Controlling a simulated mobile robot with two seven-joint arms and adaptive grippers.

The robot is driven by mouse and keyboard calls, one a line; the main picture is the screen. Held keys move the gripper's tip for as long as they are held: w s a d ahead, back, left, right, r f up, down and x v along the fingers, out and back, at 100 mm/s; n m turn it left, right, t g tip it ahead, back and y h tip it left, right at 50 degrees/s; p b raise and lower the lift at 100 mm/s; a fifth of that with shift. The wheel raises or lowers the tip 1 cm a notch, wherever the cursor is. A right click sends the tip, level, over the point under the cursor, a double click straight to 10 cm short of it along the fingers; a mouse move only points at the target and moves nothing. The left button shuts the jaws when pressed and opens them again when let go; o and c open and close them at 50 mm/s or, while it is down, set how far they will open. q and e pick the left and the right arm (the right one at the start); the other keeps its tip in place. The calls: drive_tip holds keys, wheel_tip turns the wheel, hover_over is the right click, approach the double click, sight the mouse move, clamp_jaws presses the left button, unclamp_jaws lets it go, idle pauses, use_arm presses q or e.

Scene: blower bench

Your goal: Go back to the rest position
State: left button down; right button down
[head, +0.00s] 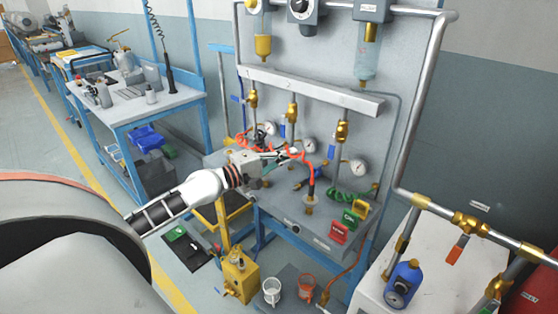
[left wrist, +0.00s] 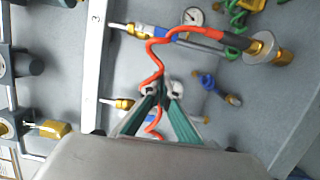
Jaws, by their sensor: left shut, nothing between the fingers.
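My left gripper (head: 291,153) reaches in from the left to the front of the bench panel (head: 315,120). It is shut and empty. In the left wrist view its fingertips (left wrist: 162,90) come together beside the red coiled hose (left wrist: 157,57). The hose also shows in the head view (head: 305,158), close to the fingertips. It crosses the picture near them, and whether it touches them I cannot tell. The hose ends at a dark nozzle piece in a round metal holder (left wrist: 262,46). My right gripper is not in view.
Pressure gauges (head: 359,166), brass fittings and a green coiled hose (head: 347,196) crowd the panel. Coloured tags (head: 339,232) stand at the bench's front edge. A white cup (head: 271,290) and a red cup (head: 306,287) stand below. A blue-framed table (head: 150,105) is at the left.

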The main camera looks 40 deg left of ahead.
use_arm(q)
drive_tip(key=shift+b+v, duration=0.45)
drive_tip(key=shift+v, duration=1.25)
drive_tip(key=s+d+f+m+g+y, duration=0.15)
drive_tip(key=s+d+f+m, duration=0.35)
drive_tip(key=f, duration=0.5)
drive_tip(key=s+d+f+m+g, duration=0.2)
drive_tip(key=s+d+f+m, duration=0.3)
drive_tip(key=f, duration=0.5)
drive_tip(key=s+d+f+m+g, duration=0.25)
drive_tip(key=s+d+f, duration=0.4)
drive_tip(key=f, duration=0.35)
drive_tip(key=s+d+f+m+y, duration=0.1)
drive_tip(key=s+d+f+m, duration=0.4)
drive_tip(key=s+d+m, duration=0.1)
drive_tip(key=s+d, duration=0.1)
drive_tip(key=s, duration=0.1)
drive_tip(key=shift+s+f+g, duration=0.25)
drive_tip(key=shift+s+g, duration=0.05)
drive_tip(key=shift+y, duration=0.25)
